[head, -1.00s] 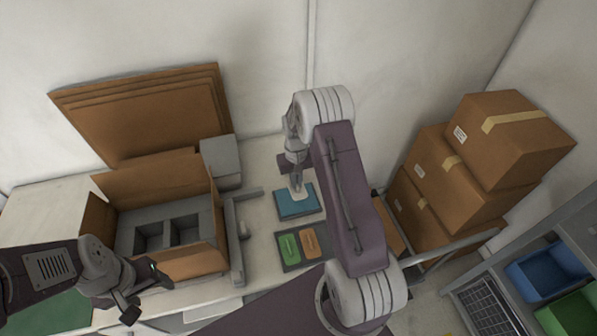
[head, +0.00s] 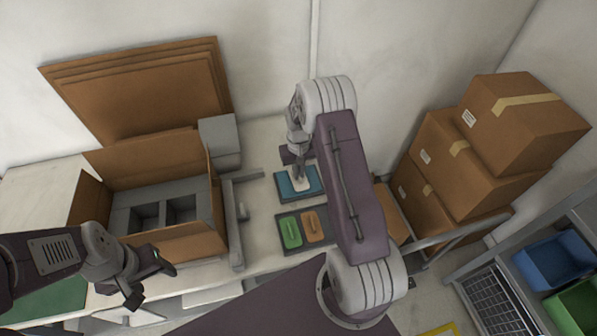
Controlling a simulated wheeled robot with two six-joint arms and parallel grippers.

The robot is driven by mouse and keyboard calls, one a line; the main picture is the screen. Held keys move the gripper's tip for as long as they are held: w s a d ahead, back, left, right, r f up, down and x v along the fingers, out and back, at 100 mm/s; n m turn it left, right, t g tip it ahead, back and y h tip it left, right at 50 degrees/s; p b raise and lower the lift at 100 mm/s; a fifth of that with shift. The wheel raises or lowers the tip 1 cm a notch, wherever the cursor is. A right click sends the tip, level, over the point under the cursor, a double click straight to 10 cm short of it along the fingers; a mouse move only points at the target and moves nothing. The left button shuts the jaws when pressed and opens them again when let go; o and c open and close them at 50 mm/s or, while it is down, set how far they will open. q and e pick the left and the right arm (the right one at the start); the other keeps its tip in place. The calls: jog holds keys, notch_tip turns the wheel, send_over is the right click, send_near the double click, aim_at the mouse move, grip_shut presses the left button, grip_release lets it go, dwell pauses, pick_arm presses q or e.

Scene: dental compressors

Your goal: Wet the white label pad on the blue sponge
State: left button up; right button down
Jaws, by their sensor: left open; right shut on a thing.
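The blue sponge (head: 284,188) lies flat on the bench, in a dark tray, in the middle of the head view. The white label pad (head: 301,184) is over the sponge, below my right gripper (head: 298,172). My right gripper is shut on the pad and points down; its fingertips are partly hidden. The pad appears to rest on the sponge, though I cannot see the contact clearly. My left gripper (head: 150,279) is open and empty in front of the open carton, well away from the sponge.
The open carton (head: 190,243) with a grey two-hole insert stands left of the sponge. A green block (head: 291,232) and an orange block (head: 314,226) lie in a tray in front of it. A grey rail (head: 236,225) stands between. Stacked cartons (head: 525,125) are at the right.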

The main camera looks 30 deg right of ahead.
jog(key=shift+f+b, duration=0.3)
jog(key=shift+f, duration=0.2)
dwell(0.8)
dwell(0.9)
jog(key=shift+s, duration=0.1)
notch_tip(320, 180, up, 7)
jog(key=p, duration=0.6)
dwell(0.5)
